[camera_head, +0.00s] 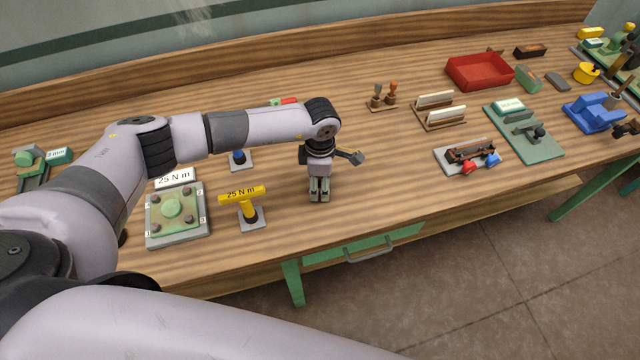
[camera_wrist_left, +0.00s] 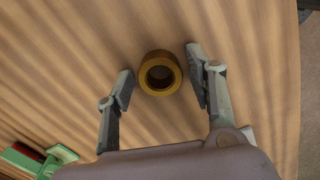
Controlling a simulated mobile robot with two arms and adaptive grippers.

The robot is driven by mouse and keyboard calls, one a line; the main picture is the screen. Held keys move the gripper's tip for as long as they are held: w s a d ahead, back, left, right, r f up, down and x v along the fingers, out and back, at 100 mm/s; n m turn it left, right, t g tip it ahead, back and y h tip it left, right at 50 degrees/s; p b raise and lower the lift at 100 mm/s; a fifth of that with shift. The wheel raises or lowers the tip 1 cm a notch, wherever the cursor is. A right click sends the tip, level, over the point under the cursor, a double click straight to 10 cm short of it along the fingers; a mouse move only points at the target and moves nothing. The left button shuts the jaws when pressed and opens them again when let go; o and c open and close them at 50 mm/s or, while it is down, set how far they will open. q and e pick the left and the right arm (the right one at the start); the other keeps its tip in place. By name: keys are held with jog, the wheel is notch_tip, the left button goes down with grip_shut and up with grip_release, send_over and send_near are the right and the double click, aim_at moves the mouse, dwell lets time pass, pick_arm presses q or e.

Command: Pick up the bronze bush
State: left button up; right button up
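The bronze bush (camera_wrist_left: 148,81) shows in the left wrist view as a short ring with its open bore facing the camera, on the wooden bench top. My left gripper (camera_wrist_left: 160,66) is open, with one finger on either side of the bush and a visible gap to each. I cannot tell how far the fingertips are above the wood. In the head view my left gripper (camera_head: 319,196) points down over the front middle of the bench, and the bush is not visible there. My right gripper is not in view.
A yellow T-handled tool (camera_head: 242,196) and a green plate fixture (camera_head: 173,208) stand left of the gripper. To the right are a small tray with red and blue parts (camera_head: 470,155), white-topped racks (camera_head: 440,108) and a red bin (camera_head: 480,72). Bare wood surrounds the gripper.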

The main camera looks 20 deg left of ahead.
pick_arm(q)
grip_shut()
dwell(0.4)
jog(key=shift+r, duration=0.1)
